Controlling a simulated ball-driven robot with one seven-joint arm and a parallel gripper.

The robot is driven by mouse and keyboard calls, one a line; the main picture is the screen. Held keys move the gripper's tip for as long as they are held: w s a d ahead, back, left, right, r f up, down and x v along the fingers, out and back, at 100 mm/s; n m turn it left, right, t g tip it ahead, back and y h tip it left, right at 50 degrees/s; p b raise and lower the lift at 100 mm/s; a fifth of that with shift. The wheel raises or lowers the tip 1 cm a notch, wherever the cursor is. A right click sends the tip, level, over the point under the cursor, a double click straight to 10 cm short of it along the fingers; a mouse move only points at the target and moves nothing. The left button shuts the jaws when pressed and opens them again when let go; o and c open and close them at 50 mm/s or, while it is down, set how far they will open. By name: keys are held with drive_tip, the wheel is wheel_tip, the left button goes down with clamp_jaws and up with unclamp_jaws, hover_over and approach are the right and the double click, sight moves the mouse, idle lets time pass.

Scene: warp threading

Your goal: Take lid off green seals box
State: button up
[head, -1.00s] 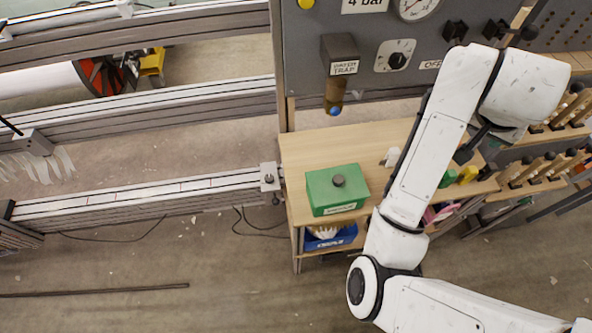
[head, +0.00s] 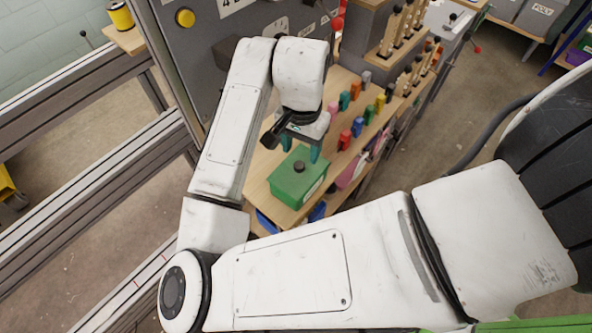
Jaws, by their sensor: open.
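The green box (head: 291,187) stands on the wooden bench top, with its green lid (head: 309,166) on it. A dark round knob (head: 299,166) sits at the middle of the lid. A white label is on the box's front side; I cannot read it here. My gripper (head: 301,150) hangs just behind and above the box, its teal-tipped fingers apart with nothing seen between them. In this view the fingers are near the lid's far edge, and I cannot tell the exact height gap.
Several coloured pegs or blocks (head: 345,139) stand along the bench to the right of the box. Wooden-handled tools (head: 391,35) stand in a rack behind. The grey panel (head: 190,60) rises at the back left. A blue bin (head: 317,211) sits under the bench top.

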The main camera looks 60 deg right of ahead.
sight(299, 165)
drive_tip(key=shift+w+a+f, duration=0.1)
drive_tip(key=shift+f, duration=1.4)
drive_tip(key=shift+w+a+f, duration=0.1)
drive_tip(key=shift+f, duration=1.35)
drive_tip(key=shift+c, duration=0.2)
clamp_jaws()
